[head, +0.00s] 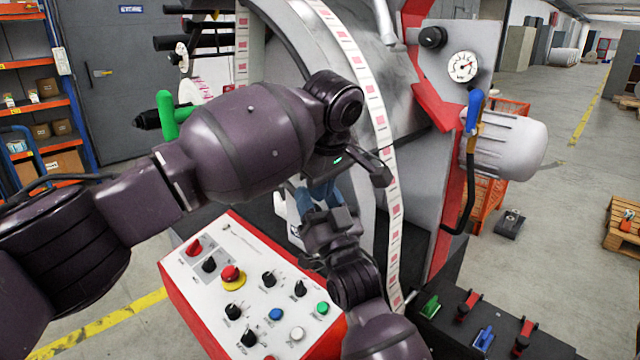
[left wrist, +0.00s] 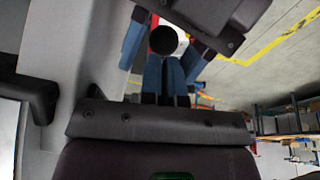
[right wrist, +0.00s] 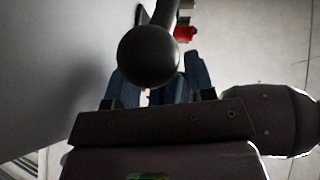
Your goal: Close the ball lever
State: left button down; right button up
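The ball lever shows as a black ball on a dark rod in the right wrist view (right wrist: 148,57); in the left wrist view a black ball (left wrist: 162,40) sits just past the left fingertips. In the head view my arms hide it. My left gripper (head: 322,195) points down in front of the machine, its blue fingers (left wrist: 163,78) close together with nothing visible between them. My right gripper (head: 318,222) comes up from below and meets it closely. Its fingers (right wrist: 158,88) are spread to either side of the ball; contact cannot be told.
A red-edged control panel (head: 235,265) with buttons and knobs stands below the grippers. The label strip (head: 375,110) and grey machine wheel are close behind. A blue-tipped lever (head: 471,140) and white motor (head: 510,150) are to the right. Small coloured levers (head: 483,338) line the lower right.

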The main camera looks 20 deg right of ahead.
pick_arm(q)
jog(key=shift+f, duration=0.3)
pick_arm(e)
jog(key=shift+o, duration=0.5)
jog(key=shift+s+a+r, duration=0.15)
jog(key=shift+r, duration=0.3)
pick_arm(q)
jog(key=shift+r, duration=0.15)
pick_arm(e)
jog(key=shift+f, duration=0.15)
